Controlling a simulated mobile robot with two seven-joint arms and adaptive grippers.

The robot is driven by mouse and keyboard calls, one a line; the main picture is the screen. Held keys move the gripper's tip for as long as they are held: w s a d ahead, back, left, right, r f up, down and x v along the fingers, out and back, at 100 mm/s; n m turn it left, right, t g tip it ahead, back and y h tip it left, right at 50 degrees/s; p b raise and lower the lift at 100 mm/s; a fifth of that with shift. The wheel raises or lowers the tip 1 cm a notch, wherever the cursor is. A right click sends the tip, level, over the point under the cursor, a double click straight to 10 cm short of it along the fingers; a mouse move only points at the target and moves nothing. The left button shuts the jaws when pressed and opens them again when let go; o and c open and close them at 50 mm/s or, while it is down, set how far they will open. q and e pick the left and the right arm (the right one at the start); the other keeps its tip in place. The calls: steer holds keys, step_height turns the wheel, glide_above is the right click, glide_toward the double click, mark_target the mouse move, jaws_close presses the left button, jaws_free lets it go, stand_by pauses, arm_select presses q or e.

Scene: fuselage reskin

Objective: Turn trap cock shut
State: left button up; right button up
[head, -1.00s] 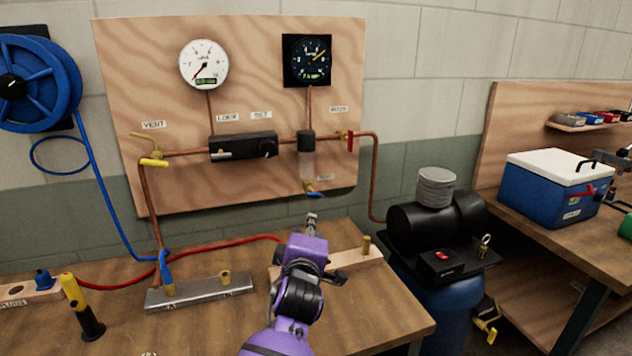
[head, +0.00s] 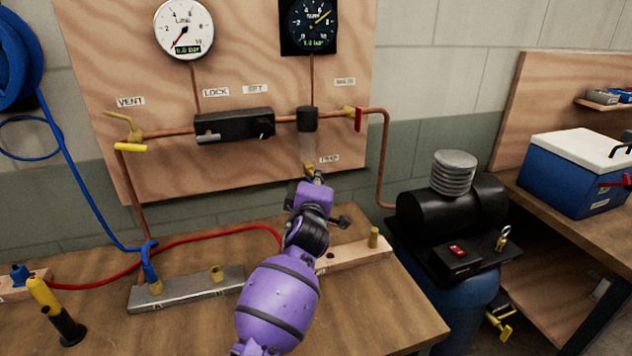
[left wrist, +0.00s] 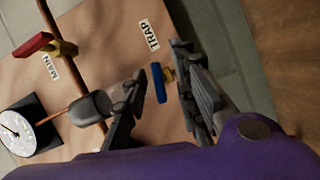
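The trap cock is a small brass cock with a blue lever, below the clear bowl by the TRAP label. In the left wrist view its blue lever (left wrist: 158,84) lies between my left gripper's two dark fingers (left wrist: 160,64), with a gap to the left finger. The right finger is close to the brass body; I cannot tell if they touch. In the head view my left gripper (head: 318,178) reaches up to the cock (head: 309,168) and hides the lever. My left gripper is open. My right gripper is not in view.
The wooden panel (head: 240,70) carries copper pipe, two gauges, a black lock block (head: 234,126), a yellow vent lever (head: 131,148) and a red main lever (head: 358,119). A metal bar (head: 187,290) and hoses lie on the bench below. A black compressor (head: 455,211) stands at right.

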arm_select(q)
steer(key=shift+w, duration=0.35)
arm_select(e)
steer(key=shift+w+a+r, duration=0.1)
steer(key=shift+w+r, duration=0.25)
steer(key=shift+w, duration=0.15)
